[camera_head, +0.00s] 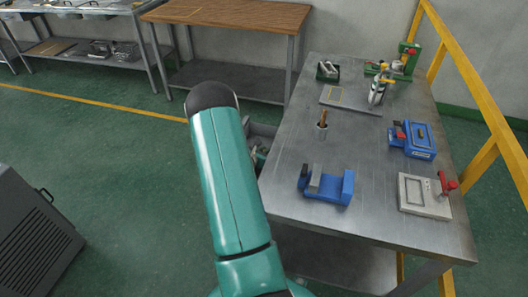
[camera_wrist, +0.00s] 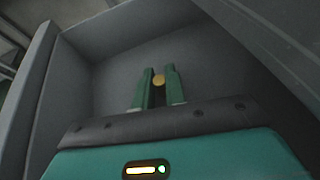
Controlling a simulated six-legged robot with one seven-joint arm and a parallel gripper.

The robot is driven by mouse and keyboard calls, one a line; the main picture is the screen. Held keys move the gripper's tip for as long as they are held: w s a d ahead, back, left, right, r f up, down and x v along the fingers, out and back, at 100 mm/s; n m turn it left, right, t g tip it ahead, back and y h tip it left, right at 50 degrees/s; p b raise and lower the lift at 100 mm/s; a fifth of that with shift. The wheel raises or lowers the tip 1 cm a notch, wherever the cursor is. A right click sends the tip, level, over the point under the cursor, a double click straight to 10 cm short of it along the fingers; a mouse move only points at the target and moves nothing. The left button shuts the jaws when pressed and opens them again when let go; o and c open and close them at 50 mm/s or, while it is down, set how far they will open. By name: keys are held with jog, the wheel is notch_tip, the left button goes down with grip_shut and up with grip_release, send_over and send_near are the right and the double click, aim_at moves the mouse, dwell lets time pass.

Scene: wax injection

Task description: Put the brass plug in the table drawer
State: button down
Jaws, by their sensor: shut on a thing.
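The brass plug (camera_wrist: 158,81) shows as a small round gold end between my gripper's two green fingers (camera_wrist: 158,75) in the wrist view. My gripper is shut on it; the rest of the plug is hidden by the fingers. The fingers are inside the open grey table drawer (camera_wrist: 235,65), with its walls on both sides. I cannot tell whether the plug touches the drawer floor. In the head view the drawer (camera_head: 262,130) stands out from the left side of the metal table (camera_head: 285,185), partly hidden by my teal arm.
A yellow rail (camera_head: 478,85) runs along the right. A dark cabinet (camera_head: 35,240) stands at lower left.

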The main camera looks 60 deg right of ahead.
jog(key=shift+f, duration=0.15)
jog(key=c, duration=1.4)
grip_release()
jog(key=shift+c, duration=0.2)
jog(key=shift+r, duration=0.2)
jog(key=v, duration=1.2)
